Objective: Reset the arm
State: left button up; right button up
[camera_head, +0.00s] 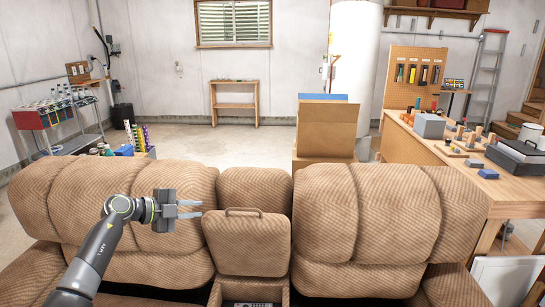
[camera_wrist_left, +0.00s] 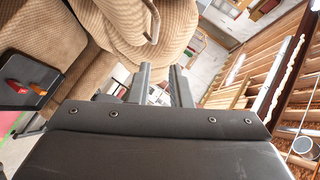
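My left gripper (camera_head: 194,209) is in front of the left backrest of the brown recliner (camera_head: 390,215), its fingers pointing right. The fingers are apart with nothing between them; the gap also shows in the left wrist view (camera_wrist_left: 160,88). The console lid (camera_head: 245,246) stands raised in the recliner's middle, with a handle (camera_head: 243,211) on its top edge. The handle is just right of the fingertips in the head view, apart from them in the picture. It also shows in the left wrist view (camera_wrist_left: 153,22). My right gripper is not in view.
Below the lid is an open console compartment (camera_head: 254,304) with small items inside. A cardboard box (camera_head: 326,128) stands behind the recliner. A workbench (camera_head: 430,150) with tools is at right, a red tool cart (camera_head: 42,117) at left. Open floor lies behind the recliner.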

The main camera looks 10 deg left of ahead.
pick_arm(q)
jog(key=s+a+f+n+t+y, duration=0.25)
jog(key=s+f+n+y, duration=0.2)
jog(key=s+n, duration=0.25)
jog(key=s+a+f+n+t+y, duration=0.1)
jog(key=s+a+f+n+y, duration=0.2)
jog(key=s+n+y, duration=0.4)
jog(key=s+a+f+n+t+y, duration=0.25)
jog(key=s+f+n+y, duration=0.2)
jog(key=s+n, duration=0.35)
jog(key=s+d+f+n+g+h, duration=0.15)
jog(key=s+d+f+g, duration=0.35)
jog(key=s, duration=0.8)
jog(key=s+d+f+m+g+h, duration=0.1)
jog(key=s+d+f+g+h, duration=0.2)
jog(key=s+f+g, duration=0.7)
jog(key=s+a+f+t, duration=0.1)
jog(key=s+f, duration=0.1)
jog(key=f, duration=0.9)
jog(key=s+a+f+t, duration=0.1)
jog(key=s+f, duration=0.1)
jog(key=f, duration=0.8)
jog(key=s+d+f+g, duration=0.1)
jog(key=s+f, duration=1.3)
jog(key=shift+s+d+f+g, duration=0.2)
jog(key=shift+d+f+g, duration=0.1)
